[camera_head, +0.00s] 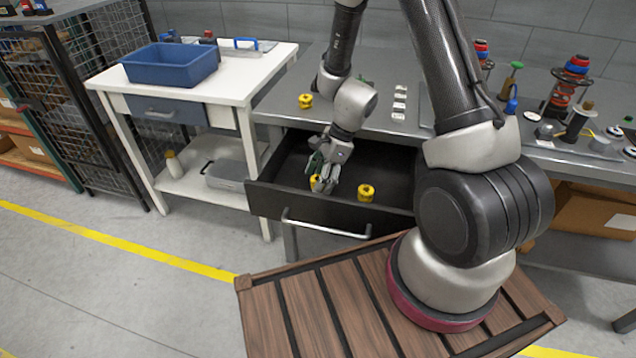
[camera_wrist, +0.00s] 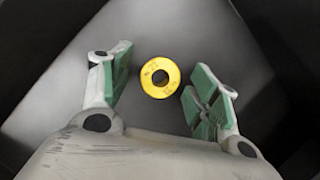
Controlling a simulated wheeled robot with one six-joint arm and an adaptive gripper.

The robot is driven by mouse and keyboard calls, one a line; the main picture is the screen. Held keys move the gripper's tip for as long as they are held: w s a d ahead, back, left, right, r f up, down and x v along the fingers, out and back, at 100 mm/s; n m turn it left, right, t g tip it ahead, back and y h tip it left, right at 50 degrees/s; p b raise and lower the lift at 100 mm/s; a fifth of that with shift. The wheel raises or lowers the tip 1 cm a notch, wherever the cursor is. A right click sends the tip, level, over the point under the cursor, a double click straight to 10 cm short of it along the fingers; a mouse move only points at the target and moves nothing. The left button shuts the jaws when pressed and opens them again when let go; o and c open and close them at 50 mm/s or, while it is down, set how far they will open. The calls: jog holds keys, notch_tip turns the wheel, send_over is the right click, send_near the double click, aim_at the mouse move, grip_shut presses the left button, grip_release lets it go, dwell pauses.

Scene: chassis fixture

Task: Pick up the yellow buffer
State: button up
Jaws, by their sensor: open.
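My gripper (camera_head: 322,184) reaches down into the open black drawer (camera_head: 275,196) of the grey workbench. One yellow buffer (camera_head: 315,182) is at the gripper's fingers in the head view, partly hidden by them. In the wrist view a yellow buffer (camera_wrist: 160,78) shows as a ring with a dark hole, between and slightly beyond the two green-padded fingers (camera_wrist: 158,95), with gaps on both sides. The gripper is open. A second yellow buffer (camera_head: 366,192) stands in the drawer to the right. A third yellow buffer (camera_head: 305,101) stands on the workbench top.
The drawer's front wall and handle (camera_head: 325,228) lie close in front of the gripper. A white table (camera_head: 240,82) with a blue bin (camera_head: 170,66) stands to the left. Small white parts (camera_head: 399,100) and other parts sit on the bench.

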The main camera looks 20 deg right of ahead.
jog(key=c, duration=1.1)
jog(key=shift+o, duration=0.2)
jog(key=shift+r, duration=0.1)
